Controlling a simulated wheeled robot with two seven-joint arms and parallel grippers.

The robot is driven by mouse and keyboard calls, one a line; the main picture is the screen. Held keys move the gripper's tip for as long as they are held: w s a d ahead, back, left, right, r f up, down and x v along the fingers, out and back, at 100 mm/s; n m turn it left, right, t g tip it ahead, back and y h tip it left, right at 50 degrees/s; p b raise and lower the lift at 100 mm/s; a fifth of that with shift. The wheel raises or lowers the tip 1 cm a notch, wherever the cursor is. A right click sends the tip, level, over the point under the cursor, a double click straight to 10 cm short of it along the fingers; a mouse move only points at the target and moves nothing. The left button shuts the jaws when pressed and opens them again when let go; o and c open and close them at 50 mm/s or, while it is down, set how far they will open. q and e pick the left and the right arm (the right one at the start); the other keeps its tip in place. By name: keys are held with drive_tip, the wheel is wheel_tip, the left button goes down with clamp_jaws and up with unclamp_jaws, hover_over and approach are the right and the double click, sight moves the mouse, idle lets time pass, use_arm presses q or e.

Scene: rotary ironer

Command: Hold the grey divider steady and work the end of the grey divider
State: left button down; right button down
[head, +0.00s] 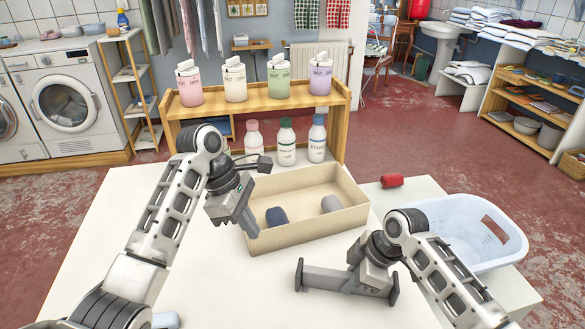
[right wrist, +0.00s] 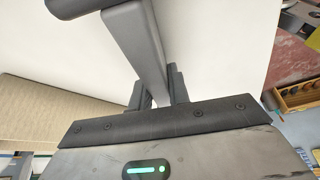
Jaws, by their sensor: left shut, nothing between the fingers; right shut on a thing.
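The grey divider (head: 325,282) is a bar with a wider end piece at each end. It is held low over or on the white table in front of the box; I cannot tell whether it touches the table. My right gripper (head: 368,284) is shut on it near its right end. In the right wrist view the divider (right wrist: 140,45) runs up from between the dark fingers (right wrist: 160,92). My left gripper (head: 252,228) is shut and empty by the box's front left corner, apart from the divider. The divider's far left end is free.
A beige open box (head: 310,228) holds a dark blue roll (head: 277,216) and a grey roll (head: 331,204). A red roll (head: 392,181) lies behind it on the right. A pale blue basket (head: 455,222) stands right. A wooden shelf (head: 260,100) with bottles stands behind.

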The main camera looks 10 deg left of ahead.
drive_tip(key=c, duration=1.3)
unclamp_jaws()
drive_tip(key=shift+o, duration=0.2)
drive_tip(key=shift+r, duration=0.1)
